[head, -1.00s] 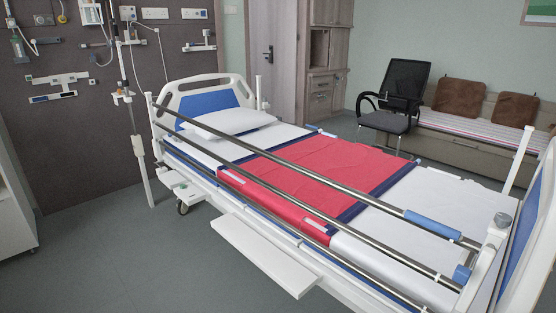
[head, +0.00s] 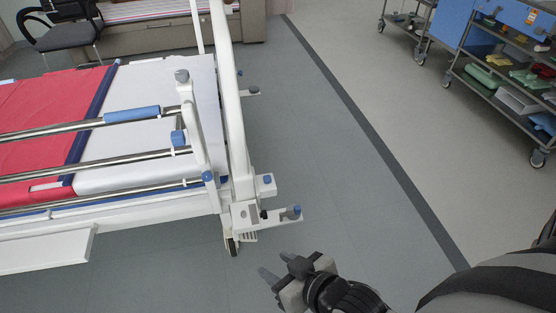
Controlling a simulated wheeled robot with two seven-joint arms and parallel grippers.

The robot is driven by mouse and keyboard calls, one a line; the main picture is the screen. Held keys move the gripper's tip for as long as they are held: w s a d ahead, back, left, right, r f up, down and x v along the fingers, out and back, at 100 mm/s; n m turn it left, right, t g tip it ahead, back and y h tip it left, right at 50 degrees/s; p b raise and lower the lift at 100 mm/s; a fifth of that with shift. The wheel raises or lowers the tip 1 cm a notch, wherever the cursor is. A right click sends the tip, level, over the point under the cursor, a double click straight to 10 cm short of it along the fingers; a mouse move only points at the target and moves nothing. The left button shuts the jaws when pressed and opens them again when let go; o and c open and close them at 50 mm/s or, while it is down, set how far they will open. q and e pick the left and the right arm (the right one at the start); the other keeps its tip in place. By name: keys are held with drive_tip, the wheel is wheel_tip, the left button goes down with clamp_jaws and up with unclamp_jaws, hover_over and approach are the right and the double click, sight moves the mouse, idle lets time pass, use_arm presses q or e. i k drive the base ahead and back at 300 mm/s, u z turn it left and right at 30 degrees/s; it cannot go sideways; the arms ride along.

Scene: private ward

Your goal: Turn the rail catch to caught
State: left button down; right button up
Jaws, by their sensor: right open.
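The bed's side rail (head: 70,128) has steel bars with a blue sleeve and runs along the near side to a white end post (head: 198,125). A grey knob (head: 181,76) tops this post, and a blue knob (head: 178,138) sits on it lower down. A smaller blue cap (head: 208,176) is near its foot. I cannot tell which of these is the rail catch or how it is set. My right gripper (head: 278,268) is open and empty, low in the picture, right of the bed's foot corner and apart from it. My left gripper is out of view.
The white footboard (head: 232,110) and a corner bracket with a knob (head: 292,212) stick out toward my right gripper. A grey trolley (head: 500,85) with supplies stands at the upper right. A black chair (head: 65,30) is beyond the bed. The floor between bed and trolley is clear.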

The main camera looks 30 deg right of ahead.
sight(207, 176)
drive_tip(key=u, duration=2.3)
drive_tip(key=i, duration=0.95)
drive_tip(key=z, duration=2.3)
